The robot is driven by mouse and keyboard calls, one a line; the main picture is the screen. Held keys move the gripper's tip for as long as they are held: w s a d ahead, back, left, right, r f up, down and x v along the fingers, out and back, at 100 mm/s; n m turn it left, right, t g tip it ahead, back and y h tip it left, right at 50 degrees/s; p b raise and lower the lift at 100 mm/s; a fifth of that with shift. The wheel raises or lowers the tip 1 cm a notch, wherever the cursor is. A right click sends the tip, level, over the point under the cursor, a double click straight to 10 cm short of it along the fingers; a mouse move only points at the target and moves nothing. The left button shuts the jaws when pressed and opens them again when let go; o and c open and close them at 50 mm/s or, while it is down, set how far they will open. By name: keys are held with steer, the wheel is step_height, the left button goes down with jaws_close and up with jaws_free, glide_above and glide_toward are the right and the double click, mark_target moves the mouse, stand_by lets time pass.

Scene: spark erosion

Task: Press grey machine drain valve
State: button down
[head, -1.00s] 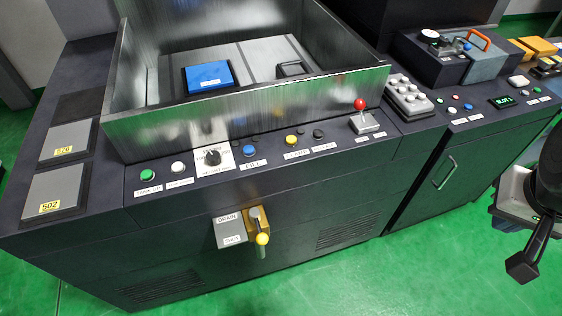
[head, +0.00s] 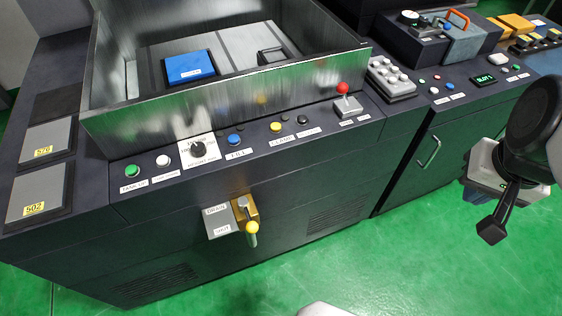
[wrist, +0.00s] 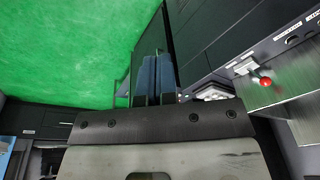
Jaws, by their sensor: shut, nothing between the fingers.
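The drain valve is on the front face of the dark grey machine (head: 150,235), below the button row. It has a gold bracket (head: 242,207) and a lever with a yellow knob (head: 251,227) hanging down. A grey plate beside it reads "DRAIN", with a smaller label below that seems to read "SHUT". My gripper is at the right edge of the head view, over the green floor, well apart from the valve. In the wrist view, my gripper's blue-grey fingers (wrist: 155,60) are together and empty. The valve is not visible in the wrist view.
A red-knobbed lever (head: 343,88) and several coloured buttons line the panel above the valve. An open metal tank (head: 230,105) stands behind them. A cabinet with a handle (head: 430,152) is at the right. The green floor (head: 400,260) in front is clear.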

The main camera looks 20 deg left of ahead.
mark_target(257, 226)
steer(key=w+a+f+m+g+y, duration=0.1)
steer(key=a+f+m+g+y, duration=0.3)
steer(key=a+f, duration=0.8)
steer(key=w+a+f+m+g+y, duration=0.2)
steer(key=a+f+m+g+y, duration=0.3)
steer(key=a+f, duration=0.8)
steer(key=shift+a+f+m+g+y, duration=0.25)
steer(key=shift+m+g+y, duration=0.05)
steer(key=shift+m+y, duration=0.3)
steer(key=shift+s+a, duration=0.1)
steer(key=shift+x, duration=6.9)
steer(key=shift+s, duration=0.2)
